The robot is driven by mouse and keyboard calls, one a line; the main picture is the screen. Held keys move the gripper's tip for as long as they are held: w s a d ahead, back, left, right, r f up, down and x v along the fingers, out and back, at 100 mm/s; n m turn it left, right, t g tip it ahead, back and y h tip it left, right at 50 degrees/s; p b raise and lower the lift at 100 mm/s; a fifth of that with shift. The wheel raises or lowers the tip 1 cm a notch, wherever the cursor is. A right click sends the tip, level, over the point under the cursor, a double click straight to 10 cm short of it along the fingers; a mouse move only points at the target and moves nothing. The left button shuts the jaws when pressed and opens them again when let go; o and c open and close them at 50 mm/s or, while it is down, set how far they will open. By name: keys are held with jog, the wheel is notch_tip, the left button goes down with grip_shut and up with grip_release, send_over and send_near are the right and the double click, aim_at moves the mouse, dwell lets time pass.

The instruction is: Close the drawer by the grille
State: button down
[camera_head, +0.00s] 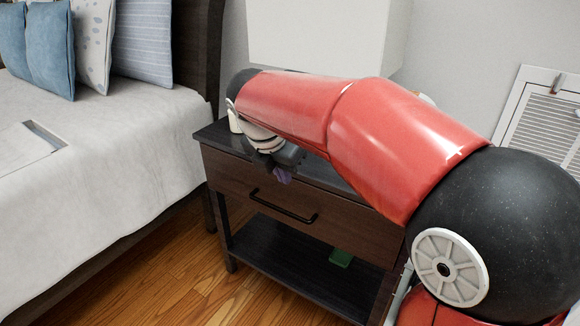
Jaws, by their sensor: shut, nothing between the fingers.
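The dark wood nightstand (212,134) stands between the bed and the wall with the grille (548,122). Its drawer (232,178) has a brown front with a black bar handle (283,207). The drawer front looks about flush under the top, but my arm covers its right upper part, so a small gap cannot be ruled out. My gripper (283,176) is at the upper edge of the drawer front, above the handle, and partly hidden by my red arm. It is shut with nothing seen in it. Contact with the drawer cannot be told.
A bed (110,150) with several pillows fills the left. A white lampshade (320,35) is behind my arm. A green object (341,258) lies on the lower shelf. Wood floor (185,285) is clear in front.

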aim_at(300, 183)
jog(key=shift+w+d+f, duration=0.7)
jog(key=shift+w+f, duration=0.2)
jog(key=shift+f, duration=0.3)
jog(key=shift+w+d+f, duration=0.75)
jog(key=shift+w+f, duration=0.15)
jog(key=shift+f, duration=0.25)
jog(key=shift+w+d+f, duration=0.7)
jog(key=shift+w+f, duration=0.2)
jog(key=shift+f, duration=0.3)
